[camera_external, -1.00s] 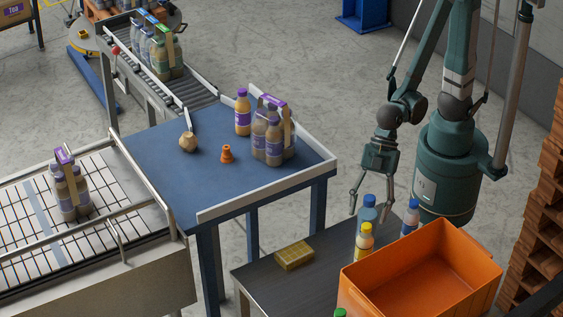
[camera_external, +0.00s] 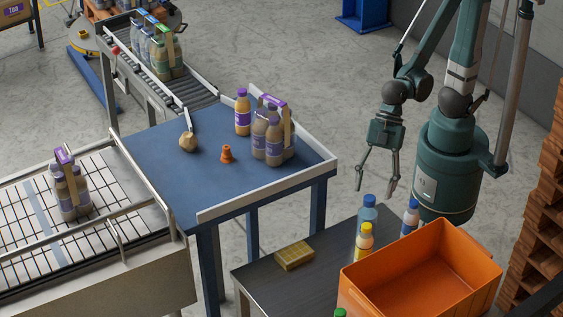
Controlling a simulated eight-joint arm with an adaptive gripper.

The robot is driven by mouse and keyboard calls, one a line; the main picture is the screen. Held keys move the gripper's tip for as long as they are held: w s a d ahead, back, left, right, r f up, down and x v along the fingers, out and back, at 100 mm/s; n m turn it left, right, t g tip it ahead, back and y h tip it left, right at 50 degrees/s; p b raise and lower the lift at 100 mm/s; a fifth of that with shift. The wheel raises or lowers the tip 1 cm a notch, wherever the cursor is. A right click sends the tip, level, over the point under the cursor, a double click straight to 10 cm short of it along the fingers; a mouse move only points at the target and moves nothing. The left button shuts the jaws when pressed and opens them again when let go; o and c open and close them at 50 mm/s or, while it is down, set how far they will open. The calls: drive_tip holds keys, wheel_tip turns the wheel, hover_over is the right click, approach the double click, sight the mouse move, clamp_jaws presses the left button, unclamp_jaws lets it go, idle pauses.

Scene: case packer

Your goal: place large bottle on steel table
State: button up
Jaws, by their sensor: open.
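The steel table (camera_external: 262,279) is the dark grey table at the lower middle. A large blue-capped bottle (camera_external: 367,215) stands upright on it, near the orange crate. A yellow-capped bottle (camera_external: 364,243) stands in front of it, and a smaller blue-capped bottle (camera_external: 410,217) stands to its right. The pictures do not settle which one the task calls large; the blue-capped one by the yellow cap looks biggest. My gripper (camera_external: 376,188) is open and empty, pointing down above the large blue-capped bottle and apart from it.
The orange crate (camera_external: 432,283) stands at the table's right. A yellow block (camera_external: 294,255) lies on the table's left part. A green-capped bottle (camera_external: 340,313) shows at the bottom edge.

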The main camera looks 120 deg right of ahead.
drive_tip(key=shift+v, duration=1.6)
drive_tip(key=s+d+r+m+t+h, duration=0.1)
drive_tip(key=s+d+r+m+h, duration=0.1)
drive_tip(key=d, duration=0.5)
drive_tip(key=s+d+r+m+h, duration=0.1)
drive_tip(key=s+d+r+m, duration=0.4)
drive_tip(key=s+d, duration=0.3)
drive_tip(key=shift+r+t+h, duration=0.4)
drive_tip(key=shift+r, duration=0.25)
